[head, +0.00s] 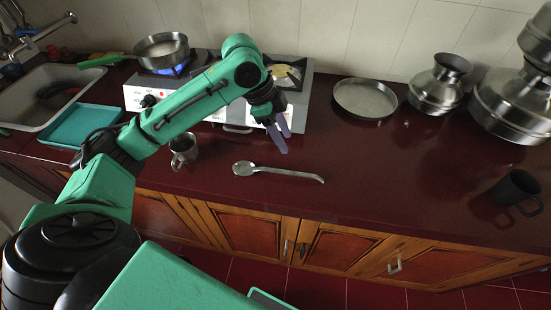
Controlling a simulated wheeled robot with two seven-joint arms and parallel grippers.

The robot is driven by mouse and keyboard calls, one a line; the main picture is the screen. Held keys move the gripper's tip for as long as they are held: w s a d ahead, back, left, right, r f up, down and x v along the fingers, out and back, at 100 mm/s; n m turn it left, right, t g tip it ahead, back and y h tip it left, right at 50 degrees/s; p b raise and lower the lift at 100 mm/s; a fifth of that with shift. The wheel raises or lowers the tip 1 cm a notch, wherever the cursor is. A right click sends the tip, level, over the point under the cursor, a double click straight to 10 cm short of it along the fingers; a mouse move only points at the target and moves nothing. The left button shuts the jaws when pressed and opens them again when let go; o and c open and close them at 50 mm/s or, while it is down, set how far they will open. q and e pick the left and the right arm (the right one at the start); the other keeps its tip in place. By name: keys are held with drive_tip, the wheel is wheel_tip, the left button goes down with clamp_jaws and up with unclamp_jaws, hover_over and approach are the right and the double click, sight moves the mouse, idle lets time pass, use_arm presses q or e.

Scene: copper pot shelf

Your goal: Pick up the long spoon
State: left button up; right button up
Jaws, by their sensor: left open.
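The long spoon (284,173) is silver metal and lies flat on the dark red counter, its bowl to the left and its curved handle end to the right. My left gripper (283,140) points down above the counter, just behind the spoon in the picture. Its fingers are open and hold nothing, and they appear apart from the spoon. My right gripper is not in the picture.
A metal mug (184,150) stands left of the spoon. A two-burner stove (135,98) with a pan (163,52) over a flame is behind. A round metal plate (365,98), metal pots (437,88) and a dark mug (514,190) are to the right.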

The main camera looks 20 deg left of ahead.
use_arm(q)
drive_tip(key=p, duration=0.1)
approach(301, 173)
drive_tip(key=shift+s+d+f, duration=0.2)
drive_tip(key=shift+d+f, duration=0.1)
drive_tip(key=shift+f, duration=0.25)
drive_tip(key=shift+s+d+f, duration=0.2)
drive_tip(key=shift+d+f, duration=0.1)
drive_tip(key=shift+f, duration=0.3)
drive_tip(key=x, duration=0.1)
drive_tip(key=p+x, duration=0.1)
drive_tip(key=x, duration=0.3)
drive_tip(key=shift+w+f+p, duration=0.2)
drive_tip(key=shift+w+p, duration=0.2)
drive_tip(key=shift+d+f, duration=0.15)
drive_tip(key=shift+f, duration=0.15)
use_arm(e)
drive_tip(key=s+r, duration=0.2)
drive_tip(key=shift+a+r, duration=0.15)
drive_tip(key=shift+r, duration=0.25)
use_arm(q)
drive_tip(key=shift+f, duration=0.25)
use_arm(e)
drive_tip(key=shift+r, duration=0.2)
use_arm(q)
clamp_jaws()
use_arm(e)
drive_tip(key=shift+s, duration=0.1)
